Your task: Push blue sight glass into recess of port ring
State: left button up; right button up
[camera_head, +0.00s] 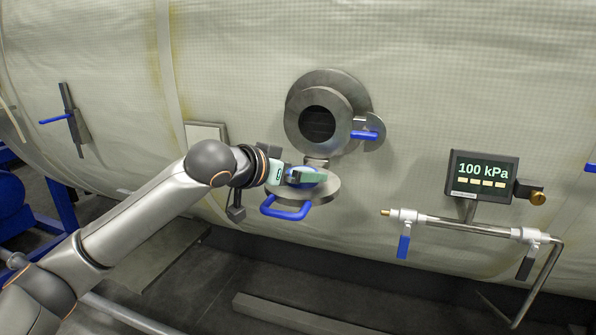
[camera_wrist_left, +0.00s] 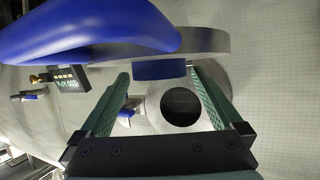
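The grey port ring (camera_head: 340,92) surrounds a dark round opening (camera_head: 318,124) in the chamber wall. Below it, a round metal cover (camera_head: 322,195) hangs open with its face up. A blue disc, seemingly the sight glass (camera_head: 296,172), is at the cover's upper face. In the left wrist view the blue disc (camera_wrist_left: 160,68) shows below the cover (camera_wrist_left: 207,42), between the fingertips. My left gripper (camera_head: 309,178) has its green fingers apart on either side of the disc. Firm contact is not clear. The port opening (camera_wrist_left: 181,107) shows beyond the fingers. My right gripper is out of view.
The cover has a blue loop handle (camera_head: 285,208), close to my left gripper. A blue latch handle (camera_head: 364,135) sits right of the port. A display (camera_head: 482,177) reading 100 kPa and a valve pipe (camera_head: 465,226) stand at the right.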

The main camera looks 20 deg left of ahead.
pick_arm(q)
jog(key=b+v, duration=0.1)
jog(key=v, duration=1.1)
jog(key=shift+s+a+b, duration=0.15)
jog(key=shift+s+b, duration=0.05)
jog(key=shift+b, duration=0.2)
jog(key=shift+r, duration=0.1)
